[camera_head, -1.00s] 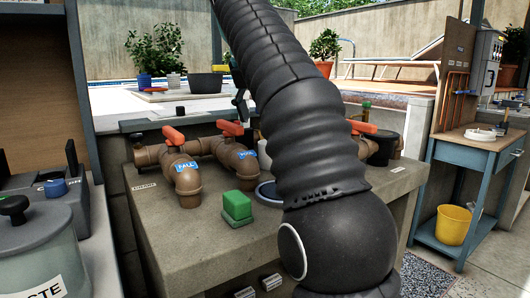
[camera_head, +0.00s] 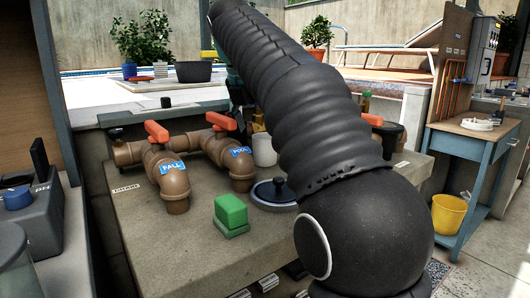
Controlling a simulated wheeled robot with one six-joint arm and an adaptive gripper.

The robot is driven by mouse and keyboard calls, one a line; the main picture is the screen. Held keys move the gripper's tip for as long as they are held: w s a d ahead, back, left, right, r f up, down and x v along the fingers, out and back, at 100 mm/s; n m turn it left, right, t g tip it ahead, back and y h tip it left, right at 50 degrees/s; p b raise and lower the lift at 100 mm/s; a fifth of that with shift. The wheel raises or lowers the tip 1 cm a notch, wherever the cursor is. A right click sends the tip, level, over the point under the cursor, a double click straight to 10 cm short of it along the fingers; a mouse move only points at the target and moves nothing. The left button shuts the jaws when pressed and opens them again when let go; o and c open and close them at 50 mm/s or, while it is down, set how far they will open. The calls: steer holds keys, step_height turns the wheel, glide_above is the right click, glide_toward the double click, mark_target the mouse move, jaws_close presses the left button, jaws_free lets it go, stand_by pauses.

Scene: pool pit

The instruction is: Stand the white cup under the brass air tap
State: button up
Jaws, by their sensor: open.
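A plain white cup (camera_head: 264,150) stands upright on the stone plinth (camera_head: 130,215), behind the round dark lid and close to the right-hand brown pipe. My arm hides part of the space beside it. A small brass-coloured fitting with a green part (camera_head: 365,103) shows just right of my arm; it may be the air tap, but its lower part is hidden. My arm crosses the middle of the view and my gripper is hidden behind it or out of frame. A dark teal shape left of the arm is too unclear to name.
Brown pipes with orange-handled valves (camera_head: 157,131) line the plinth's back. A green block (camera_head: 231,213) and a round grey-rimmed lid (camera_head: 274,193) with a black knob stand in front. A blue bench (camera_head: 460,140) and yellow bucket (camera_head: 449,213) stand at right.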

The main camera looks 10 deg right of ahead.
mark_target(264, 149)
steer(key=shift+x, duration=1.15)
steer(key=shift+w+x, duration=0.2)
steer(key=shift+x, duration=1.1)
steer(key=shift+w+x, duration=0.2)
steer(key=shift+x, duration=1.15)
steer(key=shift+a+r, duration=0.1)
steer(key=shift+a, duration=0.05)
steer(key=c, duration=1.1)
steer(key=shift+r, duration=0.15)
